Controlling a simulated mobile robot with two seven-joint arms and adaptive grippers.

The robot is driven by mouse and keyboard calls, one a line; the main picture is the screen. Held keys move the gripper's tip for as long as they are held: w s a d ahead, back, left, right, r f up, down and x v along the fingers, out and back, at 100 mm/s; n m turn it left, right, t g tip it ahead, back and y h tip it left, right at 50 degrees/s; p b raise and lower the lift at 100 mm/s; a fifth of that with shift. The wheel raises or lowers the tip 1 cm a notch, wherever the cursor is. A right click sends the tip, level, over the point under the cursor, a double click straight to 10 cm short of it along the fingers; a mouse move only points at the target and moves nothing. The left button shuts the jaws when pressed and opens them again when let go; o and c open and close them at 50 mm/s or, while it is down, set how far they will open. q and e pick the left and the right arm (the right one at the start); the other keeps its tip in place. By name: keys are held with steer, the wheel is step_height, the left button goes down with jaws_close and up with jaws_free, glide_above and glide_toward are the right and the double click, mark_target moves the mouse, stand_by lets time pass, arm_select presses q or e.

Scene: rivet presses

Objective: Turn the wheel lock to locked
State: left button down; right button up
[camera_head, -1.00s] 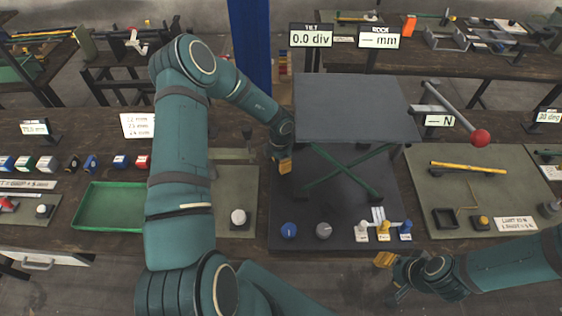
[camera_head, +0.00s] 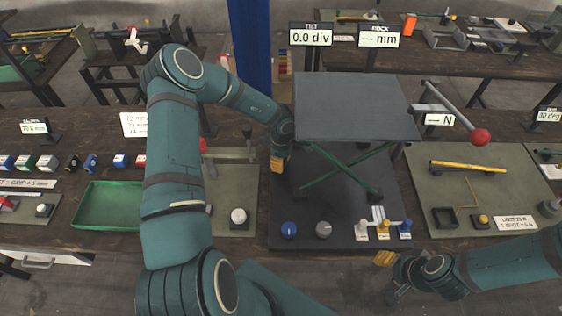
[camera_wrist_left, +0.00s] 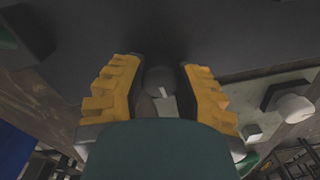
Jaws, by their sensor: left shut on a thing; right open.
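The lift table has a grey platform (camera_head: 352,105) on green crossed legs, standing on a dark base plate (camera_head: 335,235). My left gripper (camera_head: 278,164) is at the left side of the lift, just below the platform's edge, pointing down. In the left wrist view its yellow fingers (camera_wrist_left: 158,95) are on either side of a small grey round knob (camera_wrist_left: 158,80) with a pale piece below it. This looks like the wheel lock; its marking cannot be read, and my gripper hides it in the head view. My right gripper (camera_head: 390,277) is open and empty at the table's front edge.
A blue knob (camera_head: 289,230), a grey knob (camera_head: 323,230) and several small coloured levers (camera_head: 383,231) line the plate's front. A red-ended lever (camera_head: 480,137) rises at the right. A green tray (camera_head: 106,206) is at the left. The tilt display (camera_head: 311,37) reads 0.0 div.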

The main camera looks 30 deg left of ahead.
arm_select(q)
steer(key=shift+f+m, duration=0.1)
steer(key=shift+m, duration=0.5)
steer(key=c, duration=0.6)
jaws_free()
steer(key=shift+o, duration=0.2)
